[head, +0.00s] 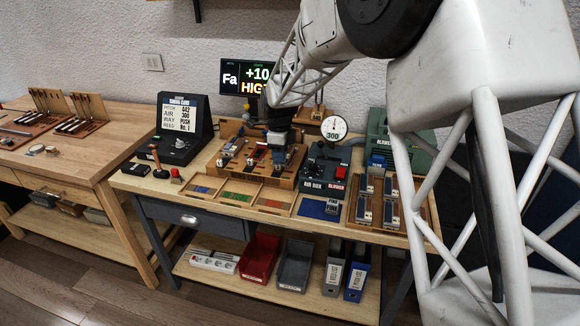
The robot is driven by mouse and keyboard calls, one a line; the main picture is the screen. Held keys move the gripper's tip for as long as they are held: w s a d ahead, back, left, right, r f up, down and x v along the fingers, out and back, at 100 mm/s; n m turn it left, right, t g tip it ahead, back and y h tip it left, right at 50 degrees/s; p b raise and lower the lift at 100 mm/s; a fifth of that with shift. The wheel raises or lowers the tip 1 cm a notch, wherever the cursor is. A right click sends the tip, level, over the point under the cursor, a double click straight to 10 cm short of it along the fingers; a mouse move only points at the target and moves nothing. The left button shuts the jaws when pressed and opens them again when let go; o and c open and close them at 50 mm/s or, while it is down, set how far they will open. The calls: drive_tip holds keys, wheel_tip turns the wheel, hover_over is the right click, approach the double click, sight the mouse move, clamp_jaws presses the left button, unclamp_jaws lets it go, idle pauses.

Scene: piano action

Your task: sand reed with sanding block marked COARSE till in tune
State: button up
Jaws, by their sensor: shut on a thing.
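My gripper (278,146) reaches down over the wooden reed fixture (240,172) at the middle of the bench. It is shut on a small block, mostly hidden by the fingers; its label cannot be read. The reed and any contact with it are too small to tell. A dark block marked FINE (332,208) sits at the right of a blue mat (311,208); the mat's left part is bare. The tuner screen (256,79) reads Fa, +10, HIGH. The tuning card (182,114) shows pitch 442 and air 300. The round gauge (333,127) reads 300.
The air box (325,170) with a red button stands right of the fixture. A wooden tray (378,210) with several metal-topped pieces lies farther right. Shallow coloured trays (239,198) line the front edge. Red (259,256) and grey (294,263) bins stand on the lower shelf.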

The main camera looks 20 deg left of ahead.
drive_tip(key=w+a+r, duration=0.1)
drive_tip(key=w+a, duration=0.6)
drive_tip(key=a, duration=0.4)
drive_tip(key=w+a+r, duration=0.2)
drive_tip(key=w+a, duration=0.6)
drive_tip(key=a, duration=0.4)
drive_tip(key=shift+w+a+r, duration=0.2)
drive_tip(key=shift+w+r, duration=0.05)
drive_tip(key=shift+f, duration=0.2)
